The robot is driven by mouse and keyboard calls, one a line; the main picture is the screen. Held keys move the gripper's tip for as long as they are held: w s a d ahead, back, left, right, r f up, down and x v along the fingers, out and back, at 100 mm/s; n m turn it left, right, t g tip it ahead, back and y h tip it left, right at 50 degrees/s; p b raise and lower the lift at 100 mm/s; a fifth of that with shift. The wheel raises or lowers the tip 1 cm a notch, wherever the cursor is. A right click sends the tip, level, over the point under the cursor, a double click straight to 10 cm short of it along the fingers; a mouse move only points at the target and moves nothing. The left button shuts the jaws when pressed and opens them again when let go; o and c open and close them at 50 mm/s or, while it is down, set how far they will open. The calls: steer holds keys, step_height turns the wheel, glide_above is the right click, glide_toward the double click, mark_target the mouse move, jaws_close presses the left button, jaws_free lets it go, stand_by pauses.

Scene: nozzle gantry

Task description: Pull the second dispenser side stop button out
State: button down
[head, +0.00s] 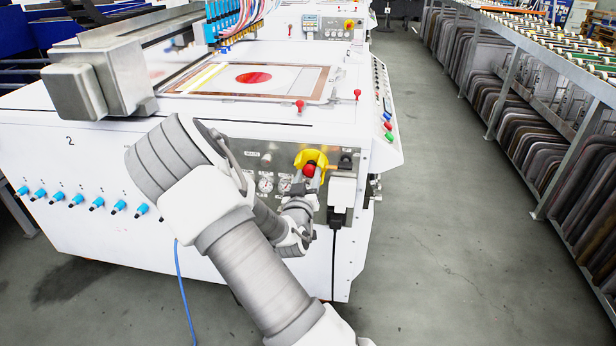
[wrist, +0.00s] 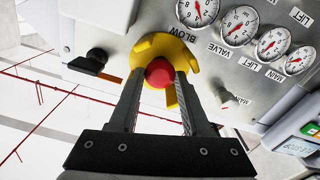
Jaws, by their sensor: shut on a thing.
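The stop button is a red knob (head: 309,170) on a yellow surround (head: 318,158), on the side panel of the white machine marked 2. In the wrist view the red knob (wrist: 159,72) sits in front of the yellow surround (wrist: 163,46). My gripper (wrist: 159,80) has one finger on each side of the knob and is shut on it. In the head view my gripper (head: 308,182) is at the knob, partly hidden by my wrist. The knob's far side and its exact depth against the panel are hidden.
A white socket box (head: 342,190) with a black cable is just right. Racks (head: 530,110) line the right, with clear floor between.

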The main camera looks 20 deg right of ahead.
steer(key=shift+s+a+f, duration=0.1)
steer(key=shift+s+a, duration=0.3)
steer(key=shift+s, duration=0.2)
steer(key=shift+c, duration=1.8)
jaws_free()
steer(key=p+v, duration=0.6)
steer(key=v, duration=1.1)
steer(key=shift+s+a, duration=0.2)
